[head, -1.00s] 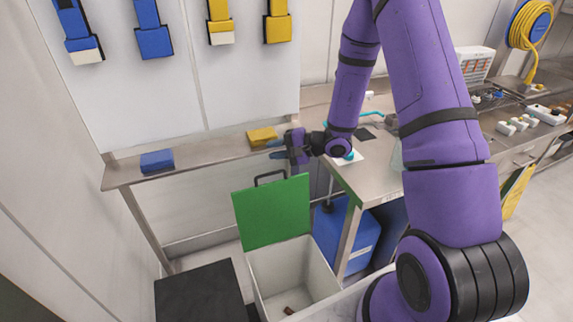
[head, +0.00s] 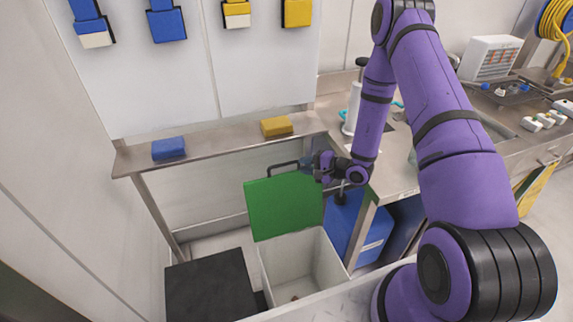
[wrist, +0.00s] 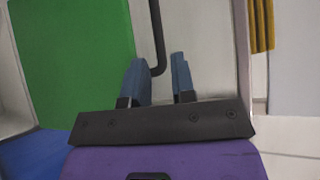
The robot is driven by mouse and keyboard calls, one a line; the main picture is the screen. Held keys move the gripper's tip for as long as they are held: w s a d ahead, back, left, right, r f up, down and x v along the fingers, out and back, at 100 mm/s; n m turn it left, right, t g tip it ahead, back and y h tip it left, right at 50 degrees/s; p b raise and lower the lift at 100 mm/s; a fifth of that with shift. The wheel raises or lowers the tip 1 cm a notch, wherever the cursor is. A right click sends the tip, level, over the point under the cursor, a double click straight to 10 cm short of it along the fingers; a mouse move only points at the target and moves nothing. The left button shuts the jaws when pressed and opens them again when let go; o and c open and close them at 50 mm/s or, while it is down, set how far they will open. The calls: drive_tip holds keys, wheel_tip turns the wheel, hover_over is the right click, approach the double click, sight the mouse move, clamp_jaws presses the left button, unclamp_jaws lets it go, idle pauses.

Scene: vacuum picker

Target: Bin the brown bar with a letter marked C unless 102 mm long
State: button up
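A white bin (head: 290,262) stands on the floor with its green lid (head: 283,205) raised. A small brown piece (head: 295,298) lies on the bin's floor; no letter or length can be read on it. The lid's black handle (head: 284,168) sticks up from its top edge. My gripper (head: 309,164) is beside the right end of this handle. In the wrist view my gripper (wrist: 160,75) has its blue fingers apart, with nothing held. The black handle (wrist: 157,35) bends near the gap between the fingertips; I cannot tell whether they touch.
A steel shelf (head: 215,144) behind carries a blue block (head: 168,149) and a yellow block (head: 277,126). A black box (head: 209,287) stands left of the bin. A blue container (head: 372,235) stands to the right under the steel bench (head: 397,177).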

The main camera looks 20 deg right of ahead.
sight(289, 164)
drive_tip(key=x, duration=0.7)
drive_tip(key=shift+w+a+f, duration=0.15)
drive_tip(key=shift+a+f, duration=0.05)
clamp_jaws()
